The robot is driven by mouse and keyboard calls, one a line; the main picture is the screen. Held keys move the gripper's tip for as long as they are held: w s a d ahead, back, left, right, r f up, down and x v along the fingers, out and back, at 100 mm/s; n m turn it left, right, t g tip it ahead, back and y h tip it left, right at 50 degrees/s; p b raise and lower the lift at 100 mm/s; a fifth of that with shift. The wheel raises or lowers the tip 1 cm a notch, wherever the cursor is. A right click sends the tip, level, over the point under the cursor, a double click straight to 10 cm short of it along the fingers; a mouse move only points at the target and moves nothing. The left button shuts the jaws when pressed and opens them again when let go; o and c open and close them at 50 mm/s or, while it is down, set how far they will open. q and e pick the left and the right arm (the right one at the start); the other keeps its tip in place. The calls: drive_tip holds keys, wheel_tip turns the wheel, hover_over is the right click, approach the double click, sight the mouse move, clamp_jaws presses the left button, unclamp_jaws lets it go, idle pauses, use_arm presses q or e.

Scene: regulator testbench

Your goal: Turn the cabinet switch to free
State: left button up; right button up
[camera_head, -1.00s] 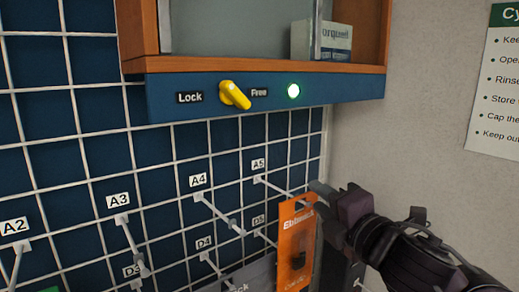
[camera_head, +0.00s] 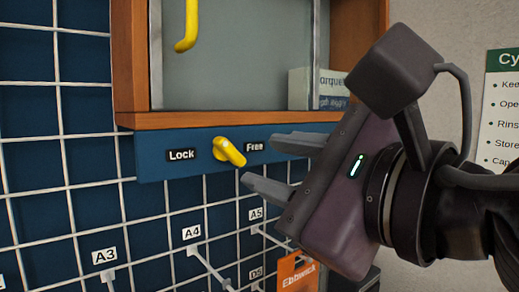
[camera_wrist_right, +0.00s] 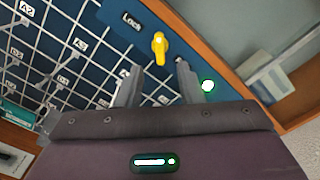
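The yellow cabinet switch (camera_head: 229,152) sits on the blue panel (camera_head: 150,169) under the cabinet, between the Lock label (camera_head: 181,155) and the Free label (camera_head: 254,146). Its handle slants down to the right in the head view. My right gripper (camera_head: 258,162) is open, its two fingers apart and pointing at the switch from the right, with no contact that I can make out. In the right wrist view the switch (camera_wrist_right: 160,47) shows just beyond and between the open fingertips (camera_wrist_right: 157,78). A green light (camera_wrist_right: 208,86) glows beside one finger. My left gripper is not in view.
The cabinet's glass door (camera_head: 235,70) has a yellow handle (camera_head: 187,28) above the switch. A wire grid (camera_head: 68,140) with hooks hangs below. An orange package (camera_head: 297,273) hangs under my right gripper. A sign (camera_head: 503,110) is on the right wall.

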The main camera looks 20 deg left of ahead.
sight(236, 155)
drive_tip(key=p+x, duration=0.2)
drive_tip(key=x, duration=0.3)
drive_tip(key=shift+w+a+r, duration=0.1)
drive_tip(key=shift+w+a, duration=0.1)
drive_tip(key=shift+a, duration=0.05)
drive_tip(key=shift+w+a+p, duration=0.4)
drive_tip(key=shift+a+p, duration=0.05)
drive_tip(key=shift+a, duration=0.1)
clamp_jaws()
